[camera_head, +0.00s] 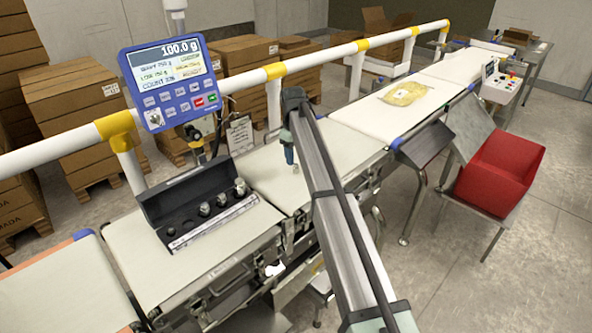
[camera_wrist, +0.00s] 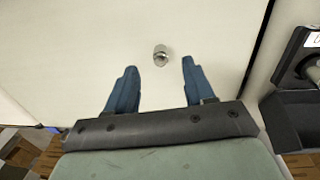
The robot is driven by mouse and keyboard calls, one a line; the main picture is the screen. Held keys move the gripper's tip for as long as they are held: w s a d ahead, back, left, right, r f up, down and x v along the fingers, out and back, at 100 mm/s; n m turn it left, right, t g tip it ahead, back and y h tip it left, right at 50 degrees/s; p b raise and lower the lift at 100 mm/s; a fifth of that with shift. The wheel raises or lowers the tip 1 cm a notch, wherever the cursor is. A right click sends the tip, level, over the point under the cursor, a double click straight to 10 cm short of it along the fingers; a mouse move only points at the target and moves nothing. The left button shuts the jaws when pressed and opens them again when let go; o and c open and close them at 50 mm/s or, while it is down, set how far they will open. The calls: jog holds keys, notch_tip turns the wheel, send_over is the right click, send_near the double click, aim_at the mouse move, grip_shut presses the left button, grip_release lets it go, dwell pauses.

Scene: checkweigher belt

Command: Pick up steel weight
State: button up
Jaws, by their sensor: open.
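A single steel weight (camera_wrist: 161,56) stands on the pale belt in the wrist view, seen from above. It lies ahead of my gripper (camera_wrist: 156,78), roughly midway between the lines of the two blue fingers. The fingers are apart with nothing between them. In the head view my gripper (camera_head: 289,152) is over the middle belt section, and a small bit of the weight (camera_head: 295,169) seems to show just below it, mostly hidden by my arm. More steel weights (camera_head: 222,200) sit in the open black case to the left.
The black case (camera_head: 168,212), lid up, stands on the left belt section, and its edge shows at right in the wrist view. The blue display (camera_head: 172,80) reads 100.0 g. A white rail (camera_head: 230,83) runs behind the belt. A yellowish packet (camera_head: 405,94) lies farther along.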

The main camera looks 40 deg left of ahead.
aim_at(296, 169)
notch_tip(296, 169, down, 5)
jog(key=shift+w+a+r, duration=0.1)
jog(key=shift+a, duration=0.05)
jog(key=shift+c, duration=0.4)
grip_shut()
